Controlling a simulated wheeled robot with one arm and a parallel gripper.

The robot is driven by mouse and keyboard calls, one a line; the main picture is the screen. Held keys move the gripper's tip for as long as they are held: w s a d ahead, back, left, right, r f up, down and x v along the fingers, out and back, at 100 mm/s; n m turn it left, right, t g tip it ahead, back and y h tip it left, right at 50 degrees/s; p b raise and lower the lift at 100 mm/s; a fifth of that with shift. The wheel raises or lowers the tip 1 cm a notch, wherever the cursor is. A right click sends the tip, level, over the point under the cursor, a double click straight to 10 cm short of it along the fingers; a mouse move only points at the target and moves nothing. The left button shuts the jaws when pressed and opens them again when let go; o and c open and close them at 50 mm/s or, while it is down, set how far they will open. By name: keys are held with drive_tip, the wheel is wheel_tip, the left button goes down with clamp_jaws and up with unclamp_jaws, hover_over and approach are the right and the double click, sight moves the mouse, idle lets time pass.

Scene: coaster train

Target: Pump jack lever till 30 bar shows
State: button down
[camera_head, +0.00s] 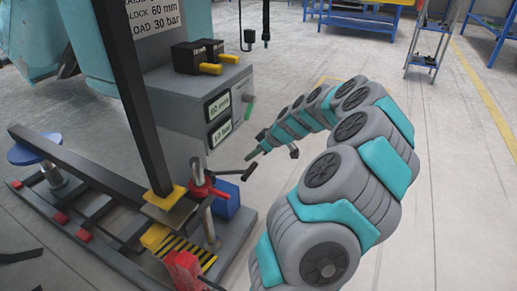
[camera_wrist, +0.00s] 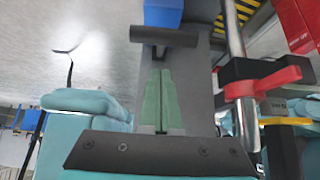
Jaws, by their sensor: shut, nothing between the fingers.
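The jack, with its red collar (camera_head: 203,188) on a metal post, stands at the lower middle of the head view. Its black lever (camera_head: 231,172) reaches right and ends in a black crossbar handle, which also shows in the wrist view (camera_wrist: 163,37). My gripper (camera_head: 251,154) is just above and beside the handle's end. In the wrist view its green fingers (camera_wrist: 160,72) are shut and empty, pointing at the crossbar; contact is not clear. The lower display (camera_head: 221,132) seems to read 10 bar, the upper one (camera_head: 218,106) 60 mm.
A grey cabinet (camera_head: 180,110) carries the displays and two yellow-handled switches (camera_head: 210,68). A sign (camera_head: 155,18) shows 60 mm and LOAD 30 bar. A dark upright post (camera_head: 135,100) and a blue box (camera_head: 227,201) flank the jack. Open floor lies right of my arm.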

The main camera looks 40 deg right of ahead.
sight(250, 168)
drive_tip(key=shift+s+d+f, duration=0.1)
drive_tip(key=shift+s+f, duration=0.1)
drive_tip(key=shift+f, duration=1.4)
drive_tip(key=b, duration=0.1)
drive_tip(key=f+b, duration=0.1)
drive_tip(key=b, duration=0.1)
drive_tip(key=shift+s+d+f, duration=0.15)
drive_tip(key=shift+s+f, duration=0.05)
drive_tip(key=shift+f, duration=0.05)
drive_tip(key=shift+r, duration=0.1)
